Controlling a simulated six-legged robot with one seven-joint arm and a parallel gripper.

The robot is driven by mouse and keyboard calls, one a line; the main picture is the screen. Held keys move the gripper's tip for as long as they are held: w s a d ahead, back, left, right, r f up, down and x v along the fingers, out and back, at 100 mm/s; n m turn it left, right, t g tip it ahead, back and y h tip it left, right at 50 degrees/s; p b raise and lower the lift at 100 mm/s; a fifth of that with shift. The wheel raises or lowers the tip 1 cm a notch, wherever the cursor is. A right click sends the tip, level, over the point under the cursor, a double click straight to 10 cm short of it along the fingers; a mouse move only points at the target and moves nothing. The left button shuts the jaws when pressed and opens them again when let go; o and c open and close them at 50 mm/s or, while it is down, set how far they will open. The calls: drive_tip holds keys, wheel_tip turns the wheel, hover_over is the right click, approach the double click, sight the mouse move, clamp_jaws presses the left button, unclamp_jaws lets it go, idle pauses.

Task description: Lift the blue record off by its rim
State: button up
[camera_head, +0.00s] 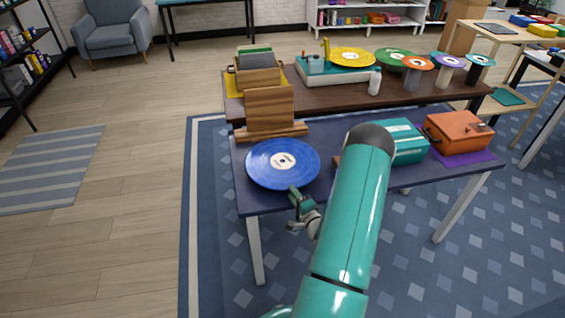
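The blue record (260,171), with a pale centre label, lies flat at the left end of the dark blue front table (262,201). My gripper (294,209) is at the near right rim of the record, by the table's front edge. Its fingers look spread apart, with nothing visible between them. The upper finger overlaps the rim in the picture; I cannot tell whether it touches. My teal arm covers part of the table to the right.
A wooden stand (270,108) is just behind the record. A teal box (409,142) and an orange case (458,131) sit to the right. The brown back table (325,104) holds a turntable with a yellow record (352,57) and several coloured discs on stands. Floor is clear at left.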

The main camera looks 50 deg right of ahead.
drive_tip(key=shift+x, duration=0.95)
clamp_jaws()
drive_tip(key=shift+r, duration=0.15)
